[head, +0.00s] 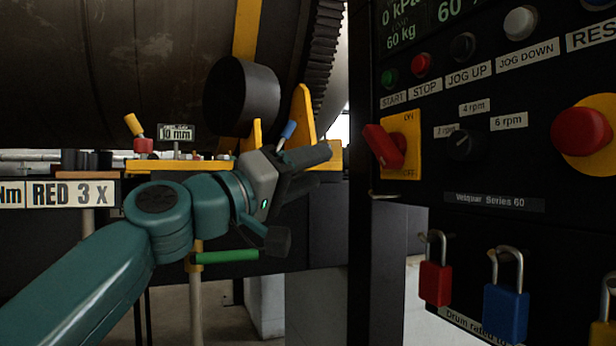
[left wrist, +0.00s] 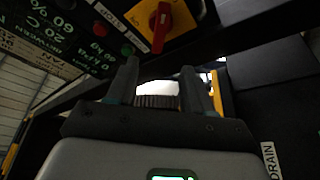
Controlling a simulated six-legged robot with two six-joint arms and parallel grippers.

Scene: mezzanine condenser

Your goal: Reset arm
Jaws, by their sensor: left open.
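My left gripper (head: 318,168) is in the middle of the head view, its arm coming in from the left. Its dark fingers are apart and point right, towards the control panel, with nothing between them. In the left wrist view the open fingers (left wrist: 172,82) show with an empty gap. The red rotary switch (head: 384,147) on its yellow plate (head: 402,150) is to the right of the fingertips, apart from them. The switch also shows at the top of the left wrist view (left wrist: 160,22). My right gripper is in neither view.
The control panel (head: 480,180) fills the right side, with buttons, a speed knob (head: 465,146) and a red stop button (head: 580,131). Red (head: 435,284) and blue (head: 506,314) padlocks hang below. A large drum (head: 120,70) is behind, and a green-gripped bar (head: 228,257) is below my wrist.

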